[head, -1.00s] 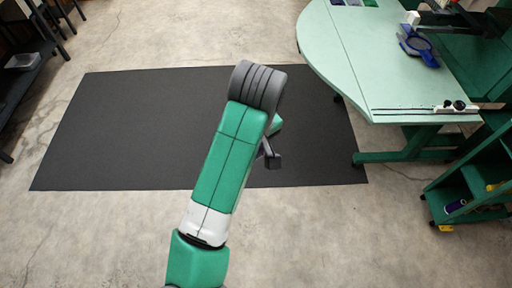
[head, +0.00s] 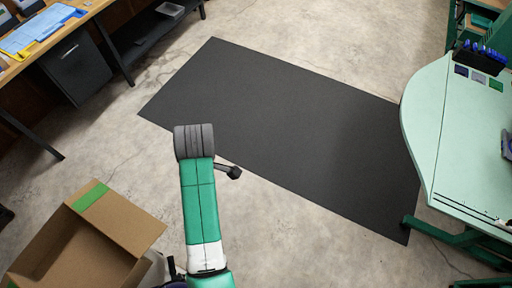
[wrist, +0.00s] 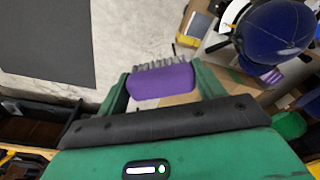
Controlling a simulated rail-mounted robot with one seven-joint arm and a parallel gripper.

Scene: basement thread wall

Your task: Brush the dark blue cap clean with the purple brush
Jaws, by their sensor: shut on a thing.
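In the wrist view my gripper (wrist: 164,76) is shut on the purple brush (wrist: 160,86), one green finger at each end. The brush's grey bristles point away from the palm. The dark blue cap (wrist: 277,28) shows at the upper right of the wrist view, beyond and to the right of the brush and apart from it. Its crown is rounded with light stitching, and it is cut off by the frame edge. I cannot tell whether it has dirt on it. In the head view my gripper, the brush and the cap cannot be made out.
An open cardboard box (head: 122,228) with green tape stands at the lower left of the head view. A workbench (head: 75,22) is at the upper left and a pale green table (head: 440,130) at the right. A black mat (head: 290,125) lies on open floor between them.

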